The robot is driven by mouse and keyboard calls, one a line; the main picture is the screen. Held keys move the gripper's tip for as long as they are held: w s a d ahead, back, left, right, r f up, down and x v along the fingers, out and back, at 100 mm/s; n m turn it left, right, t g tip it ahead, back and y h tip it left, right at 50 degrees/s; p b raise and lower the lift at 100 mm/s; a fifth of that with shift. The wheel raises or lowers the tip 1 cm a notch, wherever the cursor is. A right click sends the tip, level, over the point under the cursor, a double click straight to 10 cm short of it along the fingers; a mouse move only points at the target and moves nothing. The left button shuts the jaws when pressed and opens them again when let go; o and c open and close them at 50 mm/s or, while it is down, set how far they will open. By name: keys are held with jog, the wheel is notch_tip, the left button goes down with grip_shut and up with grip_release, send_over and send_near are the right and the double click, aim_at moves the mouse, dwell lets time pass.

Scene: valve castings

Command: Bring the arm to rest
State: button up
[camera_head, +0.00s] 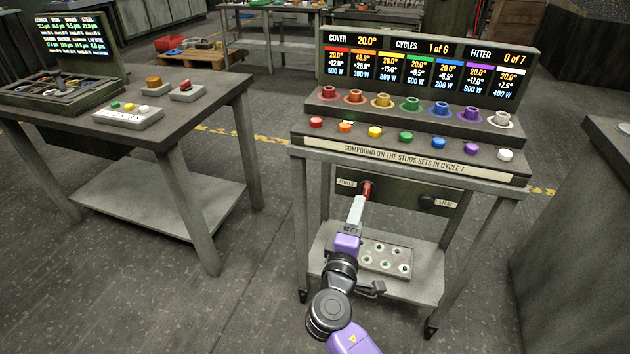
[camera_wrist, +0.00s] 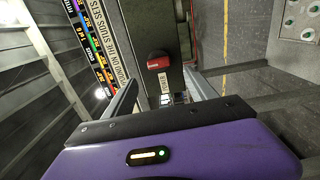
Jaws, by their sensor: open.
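My gripper (camera_head: 361,201) reaches out low in front of the middle bench, with its fingers near the red power switch (camera_head: 368,190) on the bench's front panel. In the wrist view, the two fingers of my gripper (camera_wrist: 163,97) stand apart, with nothing held between them. The red switch (camera_wrist: 159,61) shows just beyond the fingertips there, beside the "POWER" label. I cannot tell whether a finger touches it. My arm (camera_head: 335,305) extends up from the bottom of the head view.
The bench (camera_head: 476,181) carries a row of coloured castings, coloured buttons and a display board (camera_head: 425,62). A black start knob (camera_head: 427,201) is right of the switch. A tray with studs (camera_head: 386,259) lies on the lower shelf. Another table (camera_head: 195,103) stands left, with open floor between.

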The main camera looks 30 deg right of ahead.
jog(key=w+a+f+t+y, duration=0.1)
jog(key=w+a+t+y, duration=0.1)
jog(key=a+t+y, duration=0.4)
jog(key=s+a+f+m+y, duration=0.2)
jog(key=s+a+y, duration=0.4)
jog(key=s+a, duration=0.55)
jog(key=s+a+r+m+g+y, duration=0.1)
jog(key=s+r+m, duration=0.2)
jog(key=s, duration=1)
jog(key=s+r+m+g+y, duration=0.1)
jog(key=s+r+m, duration=0.2)
jog(key=s, duration=1.1)
notch_tip(320, 180, up, 12)
jog(key=p, duration=1.2)
jog(key=shift+w, duration=0.4)
